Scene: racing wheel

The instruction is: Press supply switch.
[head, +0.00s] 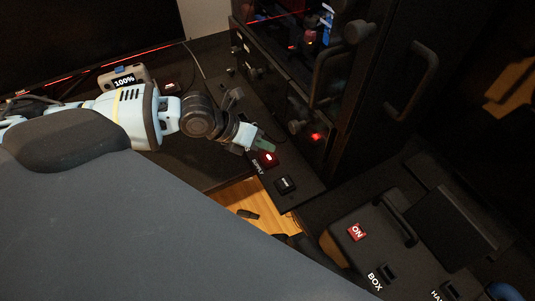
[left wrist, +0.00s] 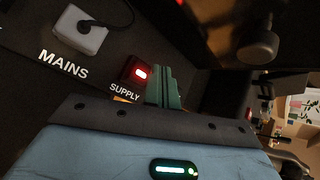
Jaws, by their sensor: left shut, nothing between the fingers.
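The supply switch (head: 268,159) is a small dark rocker with a red lit face, on a dark panel strip below the black machine. It also shows in the left wrist view (left wrist: 137,72), above the word SUPPLY, with its light glowing. My left gripper (head: 256,142) is shut and empty, its green fingertips just beyond the switch in the head view. In the left wrist view the green fingers (left wrist: 164,88) stand right beside the switch. I cannot tell whether they touch it. My right gripper is not in view.
A second dark switch (head: 285,184) sits near the supply switch. A grey-white plug (left wrist: 80,30) stands by the word MAINS. The black machine with knobs and handles (head: 350,90) rises behind. A black box with a red ON switch (head: 357,231) is at the lower right.

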